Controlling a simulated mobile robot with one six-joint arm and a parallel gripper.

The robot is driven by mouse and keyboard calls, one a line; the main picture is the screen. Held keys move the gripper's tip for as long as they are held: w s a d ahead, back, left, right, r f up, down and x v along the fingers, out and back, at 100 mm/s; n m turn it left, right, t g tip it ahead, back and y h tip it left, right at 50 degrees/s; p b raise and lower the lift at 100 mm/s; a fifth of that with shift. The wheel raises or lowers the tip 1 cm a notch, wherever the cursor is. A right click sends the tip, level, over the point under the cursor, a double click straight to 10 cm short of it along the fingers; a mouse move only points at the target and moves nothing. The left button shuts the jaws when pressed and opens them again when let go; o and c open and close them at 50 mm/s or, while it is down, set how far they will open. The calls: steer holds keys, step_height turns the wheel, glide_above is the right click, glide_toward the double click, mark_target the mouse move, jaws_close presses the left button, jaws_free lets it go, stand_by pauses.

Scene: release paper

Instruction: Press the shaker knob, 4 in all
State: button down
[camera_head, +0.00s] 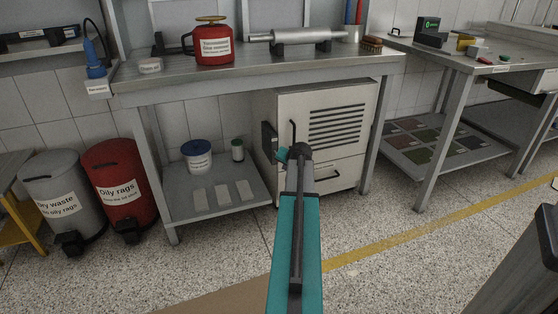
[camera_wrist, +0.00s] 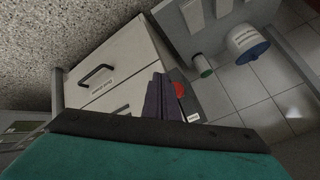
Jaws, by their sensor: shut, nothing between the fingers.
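The shaker looks to be the pale cabinet (camera_head: 322,125) with a slatted front and dark handles, under the bench. It also shows tilted in the wrist view (camera_wrist: 120,60). A round red knob (camera_wrist: 179,90) shows on its side face in the wrist view, with a small white label (camera_wrist: 193,117) near it. My gripper (camera_wrist: 163,82) is shut and empty, its dark fingers just left of the knob and partly over the cabinet side. I cannot tell whether they touch the knob. In the head view my arm hides the gripper's tips and the knob is not visible.
The steel bench (camera_head: 165,77) stands over the cabinet, with a lower shelf (camera_head: 217,197) holding a blue-lidded tub (camera_head: 197,157). A red bin (camera_head: 118,182) and a grey bin (camera_head: 58,197) stand at left.

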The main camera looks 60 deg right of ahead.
steer(key=shift+s+a, duration=0.6)
steer(key=shift+s, duration=0.15)
stand_by(2.1)
